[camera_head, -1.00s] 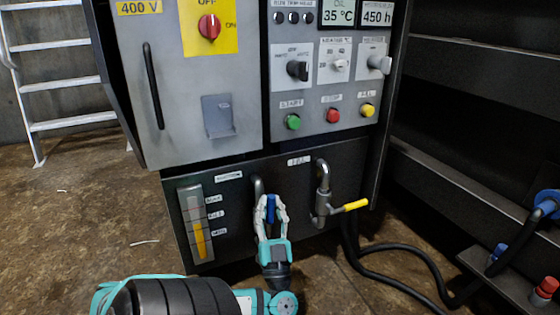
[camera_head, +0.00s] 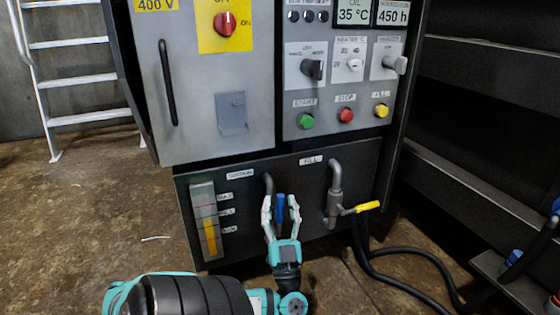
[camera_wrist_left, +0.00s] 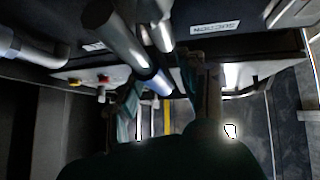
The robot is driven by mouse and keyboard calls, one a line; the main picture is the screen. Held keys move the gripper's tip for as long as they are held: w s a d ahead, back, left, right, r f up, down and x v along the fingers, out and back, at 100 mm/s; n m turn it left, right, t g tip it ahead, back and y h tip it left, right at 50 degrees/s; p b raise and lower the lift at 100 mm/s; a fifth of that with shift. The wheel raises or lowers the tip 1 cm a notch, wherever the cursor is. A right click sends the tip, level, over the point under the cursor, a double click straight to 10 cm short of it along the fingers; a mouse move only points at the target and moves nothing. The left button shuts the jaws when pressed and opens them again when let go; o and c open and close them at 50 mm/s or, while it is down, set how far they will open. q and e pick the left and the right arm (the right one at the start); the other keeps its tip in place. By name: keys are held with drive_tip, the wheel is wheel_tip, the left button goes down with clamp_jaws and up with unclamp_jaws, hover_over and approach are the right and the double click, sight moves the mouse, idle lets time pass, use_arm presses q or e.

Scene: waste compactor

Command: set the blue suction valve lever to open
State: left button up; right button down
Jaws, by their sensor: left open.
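The blue suction valve lever (camera_head: 281,207) is on the dark lower panel, beside the grey suction pipe (camera_head: 268,184). It appears roughly vertical in the head view. My left gripper (camera_head: 280,202) is open, with one finger on each side of the lever and visible gaps between. In the left wrist view the blue lever (camera_wrist_left: 158,84) lies between the dark finger shapes, at the end of a grey pipe (camera_wrist_left: 116,38). The valve body is partly hidden by the fingers.
To the right, the fill pipe (camera_head: 335,190) carries a yellow lever (camera_head: 367,207) pointing right. A level gauge (camera_head: 206,222) is at the left of the panel. A black hose (camera_head: 410,252) runs over the floor at right. The floor at left is mostly clear.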

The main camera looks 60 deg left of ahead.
use_arm(q)
drive_tip(key=v, duration=1.2)
drive_tip(key=shift+a, duration=0.1)
